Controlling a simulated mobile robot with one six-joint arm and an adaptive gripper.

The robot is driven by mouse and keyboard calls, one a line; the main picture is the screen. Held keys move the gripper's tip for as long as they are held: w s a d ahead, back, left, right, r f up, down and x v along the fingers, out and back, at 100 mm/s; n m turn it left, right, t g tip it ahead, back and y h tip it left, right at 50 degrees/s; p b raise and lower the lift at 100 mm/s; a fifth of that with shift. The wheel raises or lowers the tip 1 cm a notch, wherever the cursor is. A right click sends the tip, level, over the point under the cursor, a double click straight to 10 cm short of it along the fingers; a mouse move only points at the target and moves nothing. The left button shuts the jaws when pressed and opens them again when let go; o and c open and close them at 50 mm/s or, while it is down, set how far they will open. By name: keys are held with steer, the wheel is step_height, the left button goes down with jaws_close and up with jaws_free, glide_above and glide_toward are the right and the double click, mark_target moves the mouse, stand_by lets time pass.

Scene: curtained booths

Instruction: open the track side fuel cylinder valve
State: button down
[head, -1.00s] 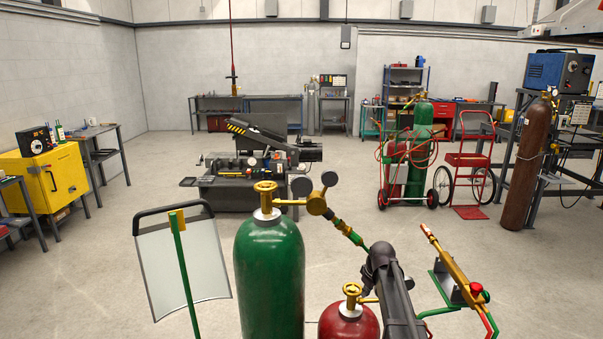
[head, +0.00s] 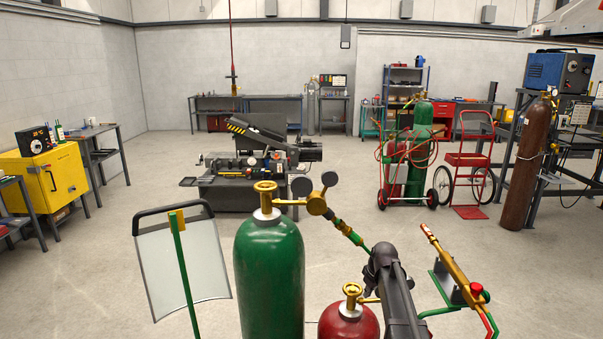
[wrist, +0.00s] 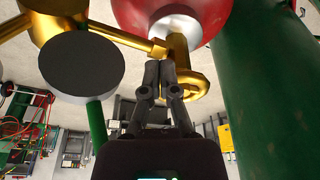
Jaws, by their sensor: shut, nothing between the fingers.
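A red cylinder (head: 349,328) stands at the bottom of the head view, with a gold valve handwheel (head: 352,290) on top. In the wrist view the red cylinder (wrist: 180,15) is at the top, and the gold handwheel (wrist: 198,88) shows just beyond and right of my fingers. My gripper (wrist: 166,64) is shut and empty, its fingertips close beside the valve stem and handwheel. I cannot tell whether they touch. Gauges and gold fittings are left of the fingers. In the head view my fingers are not clearly seen.
A green cylinder (head: 269,275) with a gold valve and regulator stands left of the red one. A torch on a stand (head: 458,282) is to the right, a framed shield (head: 183,262) to the left. A cart with green and red cylinders (head: 420,150) stands farther back.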

steer(key=p+v, duration=0.4)
steer(key=w+p+v, duration=0.1)
steer(key=p, duration=0.1)
steer(key=shift+a+r, duration=0.3)
steer(key=shift+r, duration=0.25)
stand_by(0.4)
